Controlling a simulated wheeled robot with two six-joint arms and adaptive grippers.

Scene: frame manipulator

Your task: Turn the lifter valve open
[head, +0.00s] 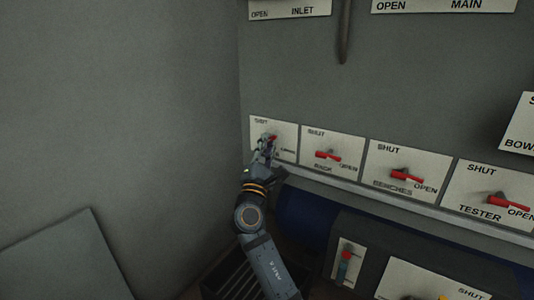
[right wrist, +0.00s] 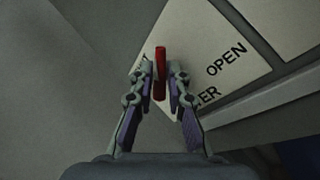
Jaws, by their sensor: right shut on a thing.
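The lifter valve's plate (head: 286,131) is the leftmost in the row of white plates in the head view. It reads SHUT at upper left and OPEN at lower right; my gripper hides part of its name. In the right wrist view the plate (right wrist: 205,45) shows OPEN and a name ending in "ER". Its red handle (right wrist: 160,62) stands between the fingers of my right gripper (right wrist: 160,78), which is shut on it. In the head view my right gripper (head: 268,149) covers most of the handle. My left gripper is not in view.
To the right are similar valves with red handles: rack (head: 326,155), benches (head: 405,176) and tester (head: 488,200). A pale ledge (head: 400,205) runs below them. A grey wall (head: 120,100) stands close on the left. A dark blue cylinder (head: 305,215) lies below the ledge.

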